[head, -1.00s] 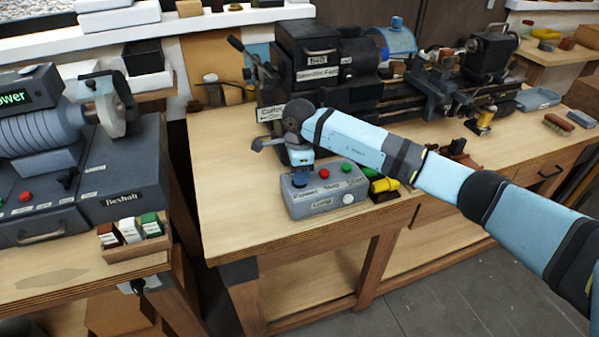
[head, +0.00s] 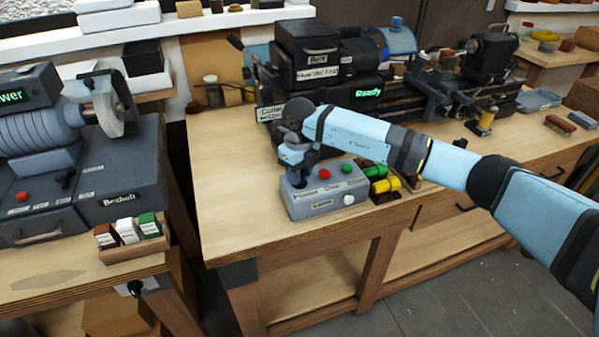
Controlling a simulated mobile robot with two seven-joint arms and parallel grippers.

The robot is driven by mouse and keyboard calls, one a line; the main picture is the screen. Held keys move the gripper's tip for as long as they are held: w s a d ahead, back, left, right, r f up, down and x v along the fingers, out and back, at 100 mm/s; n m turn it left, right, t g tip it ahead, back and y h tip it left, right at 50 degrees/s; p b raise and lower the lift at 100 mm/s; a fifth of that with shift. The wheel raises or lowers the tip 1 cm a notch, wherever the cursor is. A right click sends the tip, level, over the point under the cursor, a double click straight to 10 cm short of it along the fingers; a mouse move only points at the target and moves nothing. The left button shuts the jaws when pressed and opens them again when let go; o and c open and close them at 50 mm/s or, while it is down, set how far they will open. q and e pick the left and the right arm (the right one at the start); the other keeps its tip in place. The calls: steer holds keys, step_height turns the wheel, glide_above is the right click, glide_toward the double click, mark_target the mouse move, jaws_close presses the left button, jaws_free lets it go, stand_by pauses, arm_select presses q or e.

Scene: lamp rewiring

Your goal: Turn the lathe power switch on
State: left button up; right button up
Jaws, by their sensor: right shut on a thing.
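The grey control box (head: 325,203) sits near the front edge of the wooden bench. Its label names power, stop and start; a red button (head: 324,174) and a green button (head: 347,168) are on top. My right gripper (head: 297,178) points down at the box's left end and is shut on the power switch there. The switch is mostly hidden by the gripper, so I cannot see its exact position. The lathe (head: 325,72) stands behind, with a lit green "Ready" text (head: 368,93) on its front. My left gripper is not in view.
Yellow and green cylinders (head: 386,186) sit in a holder just right of the box. Another machine (head: 105,185) stands on the left bench, with small red, white and green boxes in a wooden tray (head: 135,252). The bench (head: 228,185) left of the box is clear.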

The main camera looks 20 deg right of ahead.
steer(key=m, duration=0.5)
steer(key=shift+m, duration=0.3)
stand_by(0.4)
steer(key=o, duration=0.9)
step_height(320, 180, up, 14)
steer(key=shift+f+b, duration=0.1)
steer(key=shift+b, duration=0.2)
